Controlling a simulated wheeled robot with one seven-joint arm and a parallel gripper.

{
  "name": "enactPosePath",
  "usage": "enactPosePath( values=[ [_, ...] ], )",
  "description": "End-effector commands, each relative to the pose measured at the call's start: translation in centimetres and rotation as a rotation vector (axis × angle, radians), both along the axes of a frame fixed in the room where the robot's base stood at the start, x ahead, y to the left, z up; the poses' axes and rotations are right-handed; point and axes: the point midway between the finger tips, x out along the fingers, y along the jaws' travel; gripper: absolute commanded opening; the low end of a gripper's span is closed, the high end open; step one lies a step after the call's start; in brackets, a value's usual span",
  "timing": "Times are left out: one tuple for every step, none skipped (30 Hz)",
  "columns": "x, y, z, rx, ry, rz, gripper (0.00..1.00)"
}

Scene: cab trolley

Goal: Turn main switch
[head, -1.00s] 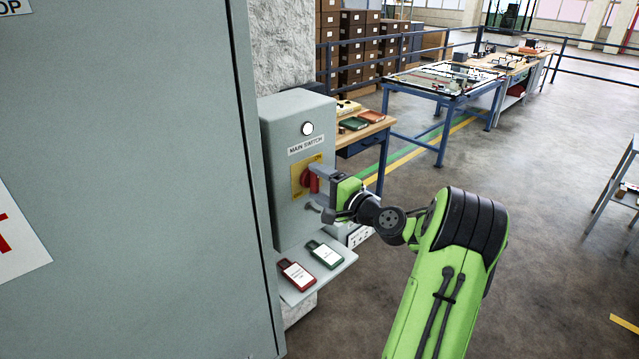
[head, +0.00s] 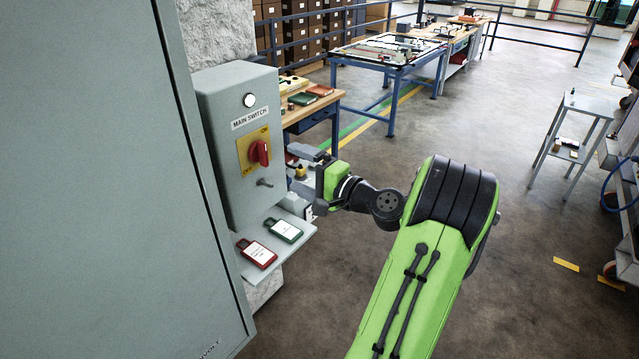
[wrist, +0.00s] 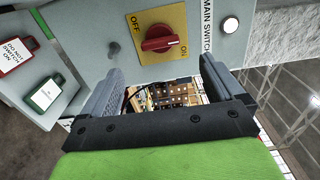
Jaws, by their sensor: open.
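The main switch is a red knob (head: 260,152) on a yellow plate (head: 246,168), on the front of a grey box (head: 222,150) labelled MAIN SWITCH. In the head view the knob stands roughly upright. In the wrist view the knob (wrist: 158,38) lies nearly level, its white mark at the right end, on the side of the ON label; OFF is at the upper left. My gripper (head: 300,170) is open and empty, apart from the knob and to its right. In the wrist view its fingertips (wrist: 160,74) are below the knob, with a gap between.
A white round lamp (head: 249,100) is above the label and a small grey peg (head: 265,183) is below the plate. A red tag (head: 257,254) and a green tag (head: 284,230) lie on the shelf below. A large grey cabinet (head: 100,180) fills the left.

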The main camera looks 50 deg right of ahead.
Motion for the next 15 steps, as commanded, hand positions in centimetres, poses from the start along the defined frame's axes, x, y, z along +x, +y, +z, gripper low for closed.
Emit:
enactPosePath(
  values=[
    [-1.6, -0.2, -0.2, 0.000, 0.001, -0.007, 0.95],
    [-2.4, -0.3, -0.2, 0.001, 0.000, -0.009, 0.95],
    [-3.4, -0.3, -0.2, 0.002, -0.001, -0.008, 0.95],
    [-4.1, -0.3, -0.2, 0.001, 0.000, -0.007, 0.95],
    [-4.6, -0.3, -0.1, 0.001, -0.001, -0.006, 0.95],
    [-5.2, -0.3, -0.1, 0.001, -0.001, -0.006, 0.95],
    [-5.5, -0.3, -0.1, 0.001, -0.001, -0.005, 0.95],
    [-5.8, -0.2, -0.1, 0.002, 0.000, -0.003, 0.95],
    [-6.1, -0.2, 0.0, 0.002, 0.000, -0.003, 0.95],
    [-6.2, -0.2, 0.0, 0.001, 0.000, -0.002, 0.95],
    [-6.3, -0.2, 0.0, 0.001, 0.000, -0.001, 0.95],
    [-6.4, -0.2, 0.0, 0.001, 0.000, 0.000, 0.95],
    [-6.4, -0.1, 0.0, 0.001, 0.000, 0.001, 0.95],
    [-6.4, -0.1, 0.0, 0.001, 0.000, 0.001, 0.95],
    [-6.4, -0.1, 0.0, 0.001, 0.000, 0.001, 0.95]
  ],
)
